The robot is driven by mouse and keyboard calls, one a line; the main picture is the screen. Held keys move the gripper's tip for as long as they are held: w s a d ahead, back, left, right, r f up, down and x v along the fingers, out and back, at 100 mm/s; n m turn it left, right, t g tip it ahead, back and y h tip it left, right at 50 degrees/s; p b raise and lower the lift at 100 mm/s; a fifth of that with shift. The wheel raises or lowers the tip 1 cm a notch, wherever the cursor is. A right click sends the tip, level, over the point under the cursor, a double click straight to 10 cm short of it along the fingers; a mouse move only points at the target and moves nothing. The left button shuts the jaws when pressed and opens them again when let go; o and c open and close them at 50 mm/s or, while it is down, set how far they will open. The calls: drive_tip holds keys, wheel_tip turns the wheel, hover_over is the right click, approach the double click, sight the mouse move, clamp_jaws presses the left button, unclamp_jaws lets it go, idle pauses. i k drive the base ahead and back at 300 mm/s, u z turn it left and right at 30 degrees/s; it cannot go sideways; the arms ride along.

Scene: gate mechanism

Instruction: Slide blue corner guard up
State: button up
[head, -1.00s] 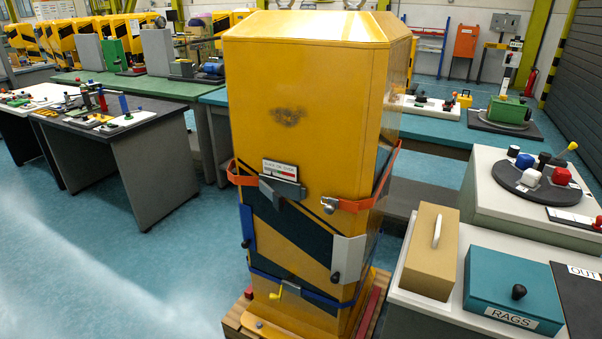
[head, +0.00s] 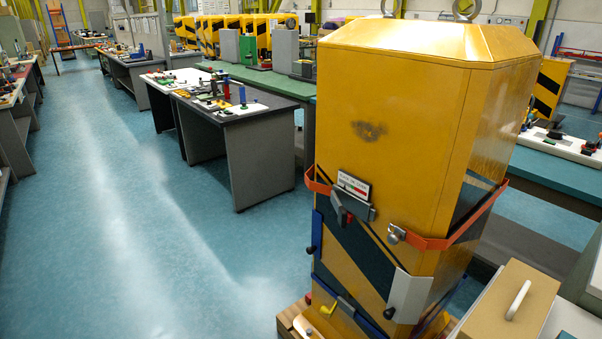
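A tall yellow cabinet with dark diagonal stripes (head: 385,150) stands on the right of the head view. The blue corner guard (head: 317,230) is a narrow strip on its left front corner, seen nearly edge-on, below the orange strap (head: 435,242). A black knob (head: 311,249) sticks out at the guard's left side. A pale grey corner guard (head: 408,297) with its own black knob (head: 389,313) is on the right front corner. A blue strap (head: 352,314) with a yellow lever (head: 328,309) runs around the cabinet lower down. My gripper is not in view.
A grey latch (head: 349,206) and a small label plate (head: 353,186) sit on the cabinet front. A wooden pallet (head: 290,320) lies under it. A tan box (head: 508,305) stands close at the right. Blue floor (head: 170,230) is open to the left, before a grey workbench (head: 255,160).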

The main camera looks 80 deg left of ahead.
sight(313, 232)
drive_tip(key=u, duration=3.15)
drive_tip(key=k, duration=1.3)
drive_tip(key=u, duration=0.75)
drive_tip(key=i, duration=1.5)
drive_tip(key=z, duration=0.55)
